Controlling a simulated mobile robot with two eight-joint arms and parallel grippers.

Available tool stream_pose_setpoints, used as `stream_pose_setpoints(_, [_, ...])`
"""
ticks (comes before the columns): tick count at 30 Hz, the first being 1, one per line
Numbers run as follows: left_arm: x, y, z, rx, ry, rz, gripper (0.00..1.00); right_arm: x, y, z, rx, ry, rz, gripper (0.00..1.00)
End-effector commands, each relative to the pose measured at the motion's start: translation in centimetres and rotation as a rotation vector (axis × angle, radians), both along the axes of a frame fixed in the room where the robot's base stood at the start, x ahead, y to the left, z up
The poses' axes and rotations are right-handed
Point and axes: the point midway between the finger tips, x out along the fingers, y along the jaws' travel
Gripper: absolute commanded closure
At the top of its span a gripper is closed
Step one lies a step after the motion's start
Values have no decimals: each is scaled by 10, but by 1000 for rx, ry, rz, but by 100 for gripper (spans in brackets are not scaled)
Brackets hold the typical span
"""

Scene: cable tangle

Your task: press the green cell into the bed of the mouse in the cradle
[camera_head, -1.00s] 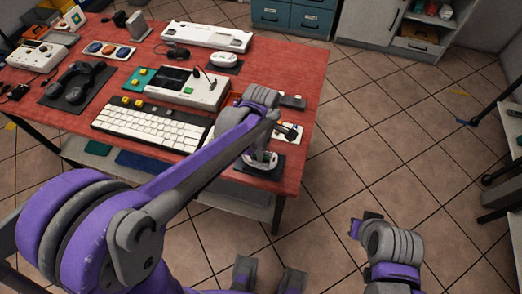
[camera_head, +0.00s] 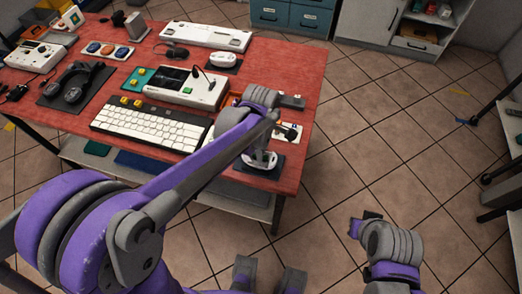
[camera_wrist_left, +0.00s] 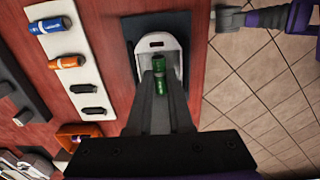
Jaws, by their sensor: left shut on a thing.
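The white mouse (camera_wrist_left: 146,44) sits on a dark cradle pad (camera_wrist_left: 183,22) near the table's right edge; its open bed faces up in the left wrist view. My left gripper (camera_wrist_left: 159,82) is shut on the green cell (camera_wrist_left: 154,62), which lies over the bed, inside the white rim as seen from above. I cannot tell how deep the cell sits. In the head view the mouse (camera_head: 264,158) is partly hidden behind my left gripper (camera_head: 262,148). My right gripper (camera_head: 366,222) is away from the table, over the floor; its jaws are unclear.
A keyboard (camera_head: 150,126) and a white device (camera_head: 186,88) lie to the left. Floor is open right of the table.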

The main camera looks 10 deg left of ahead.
Motion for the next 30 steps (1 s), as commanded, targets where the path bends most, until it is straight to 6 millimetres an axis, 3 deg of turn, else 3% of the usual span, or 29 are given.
stream_pose_setpoints(23, [0, 0, -8, 0, 0, 0, 100, -1, 0, -6, 0, 2, 0, 100])
stream_pose_setpoints(24, [0, 0, -8, 0, 0, 0, 79, -1, 0, -6, 0, 2, 0, 100])
stream_pose_setpoints(26, [0, 0, -8, 0, 0, 0, 69, -1, 0, -6, 0, 2, 0, 100])
stream_pose_setpoints(30, [0, 0, -8, 0, 0, 0, 69, -1, 0, -6, 0, 2, 0, 100])
